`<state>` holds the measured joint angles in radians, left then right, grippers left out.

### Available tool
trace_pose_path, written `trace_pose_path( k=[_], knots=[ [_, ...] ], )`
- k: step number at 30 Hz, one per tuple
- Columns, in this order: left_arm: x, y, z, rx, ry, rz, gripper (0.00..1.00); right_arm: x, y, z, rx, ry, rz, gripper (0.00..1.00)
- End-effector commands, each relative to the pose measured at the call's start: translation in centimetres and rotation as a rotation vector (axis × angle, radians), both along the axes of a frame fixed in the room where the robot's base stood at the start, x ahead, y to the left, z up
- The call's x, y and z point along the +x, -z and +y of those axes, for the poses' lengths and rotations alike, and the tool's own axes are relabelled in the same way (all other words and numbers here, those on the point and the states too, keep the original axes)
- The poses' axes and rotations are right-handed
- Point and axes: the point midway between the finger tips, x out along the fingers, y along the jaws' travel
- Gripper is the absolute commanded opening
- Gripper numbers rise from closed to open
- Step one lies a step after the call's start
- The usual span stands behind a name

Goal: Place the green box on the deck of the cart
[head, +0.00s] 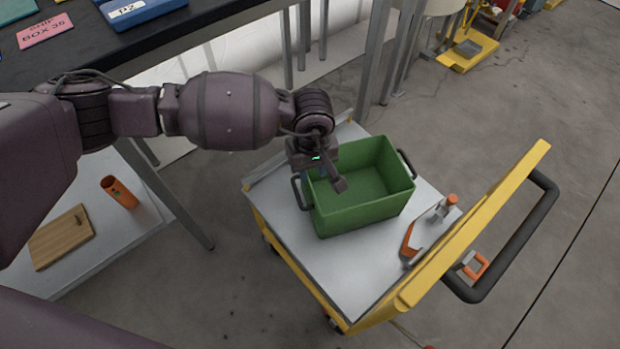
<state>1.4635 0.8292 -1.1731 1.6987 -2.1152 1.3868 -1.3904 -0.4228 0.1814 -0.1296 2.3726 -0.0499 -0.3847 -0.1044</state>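The green box (362,214) is an open, empty-looking bin with dark handles on its left and right ends. It appears to rest upright on the grey deck (290,232) of the yellow-edged cart, near the middle. My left gripper (328,181) is at the box's left rim, close to the left handle. One finger shows over the inside of the box; the other is hard to make out, so its grip on the rim is unclear. My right gripper is out of view.
An orange-and-white tool (426,232) lies on the deck right of the box, beside the cart's yellow end panel (480,222) and black push handle (524,245). A dark worktable (215,20) stands at upper left; its lower shelf holds an orange cup (119,192) and wooden board (62,237).

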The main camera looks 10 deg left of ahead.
Motion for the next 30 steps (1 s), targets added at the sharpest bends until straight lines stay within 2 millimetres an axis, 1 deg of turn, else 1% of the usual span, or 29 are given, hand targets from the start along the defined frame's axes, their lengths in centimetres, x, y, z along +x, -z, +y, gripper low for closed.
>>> trace_pose_path(
  k=[1, 6, 30],
  knots=[
    [0.2, -1.1, 0.0, 0.001, 0.0, -0.007, 0.32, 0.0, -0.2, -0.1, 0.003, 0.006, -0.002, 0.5],
    [0.0, -2.2, 0.0, 0.001, 0.0, -0.002, 0.32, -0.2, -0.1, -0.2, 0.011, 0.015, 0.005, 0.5],
    [0.0, -2.3, 0.0, 0.0, 0.0, 0.001, 0.32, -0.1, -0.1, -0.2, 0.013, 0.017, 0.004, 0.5]
  ],
)
